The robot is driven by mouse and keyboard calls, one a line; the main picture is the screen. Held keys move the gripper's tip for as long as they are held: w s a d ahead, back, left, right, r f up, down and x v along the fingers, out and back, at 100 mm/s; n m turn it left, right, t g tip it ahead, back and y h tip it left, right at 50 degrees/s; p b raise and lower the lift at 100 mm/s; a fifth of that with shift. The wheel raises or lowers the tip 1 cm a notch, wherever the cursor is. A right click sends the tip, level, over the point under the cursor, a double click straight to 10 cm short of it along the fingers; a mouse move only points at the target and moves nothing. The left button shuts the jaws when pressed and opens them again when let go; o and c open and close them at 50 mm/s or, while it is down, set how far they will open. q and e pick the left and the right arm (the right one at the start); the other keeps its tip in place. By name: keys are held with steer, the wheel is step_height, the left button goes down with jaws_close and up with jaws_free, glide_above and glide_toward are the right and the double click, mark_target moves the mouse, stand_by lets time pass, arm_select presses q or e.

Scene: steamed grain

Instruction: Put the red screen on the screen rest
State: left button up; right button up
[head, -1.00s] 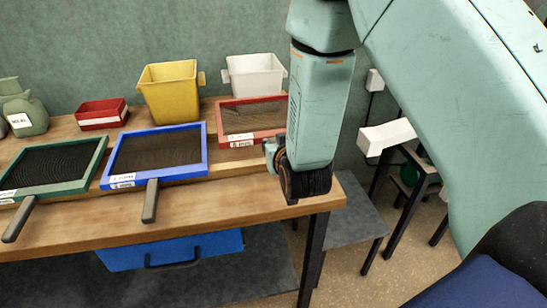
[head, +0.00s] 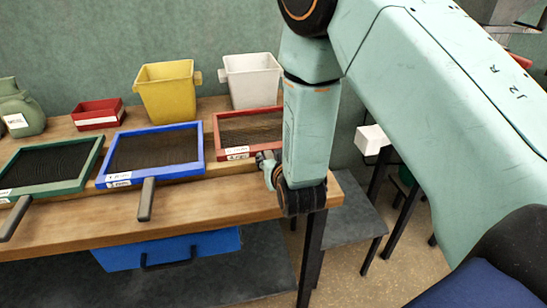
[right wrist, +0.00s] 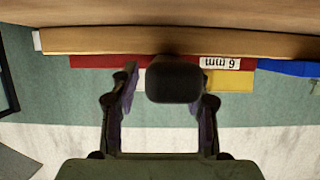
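The red screen (head: 248,130) lies at the right end of the row of screens on the wooden bench (head: 225,205). Its near right part is hidden behind my right arm in the head view. My right gripper (head: 268,168) is low at its near edge, fingers partly hidden. In the right wrist view the red frame (right wrist: 95,62) shows beyond the fingers with a "6 mm" label. The screen's black handle (right wrist: 172,82) is between the two spread fingers, with a gap at the left finger. I cannot pick out the screen rest. My left gripper is not in view.
A blue screen (head: 152,153) and a green screen (head: 50,167) lie left of it, handles toward me. A yellow bin (head: 167,92), white bin (head: 252,80) and red box (head: 98,115) stand behind. A blue crate (head: 165,250) is under the bench. A grey shelf (head: 350,220) is at right.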

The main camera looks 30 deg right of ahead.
steer(key=shift+w+a+f, duration=0.1)
steer(key=shift+w+f, duration=0.05)
steer(key=shift+w, duration=0.1)
steer(key=p+v, duration=0.2)
steer(key=v, duration=1)
steer(key=s+f+n+g+y, duration=0.1)
steer(key=s+f+g, duration=0.6)
steer(key=s+f, duration=0.75)
steer(key=s+f+g+y, duration=0.1)
steer(key=s+f+g, duration=0.2)
steer(key=s, duration=0.3)
steer(key=s+a+f+n+g+y, duration=0.1)
steer(key=s+f+g, duration=0.2)
steer(key=s+f, duration=0.2)
steer(key=shift+s+a, duration=0.2)
steer(key=shift+s, duration=0.7)
steer(key=shift+f, duration=0.1)
steer(key=shift+w, duration=0.1)
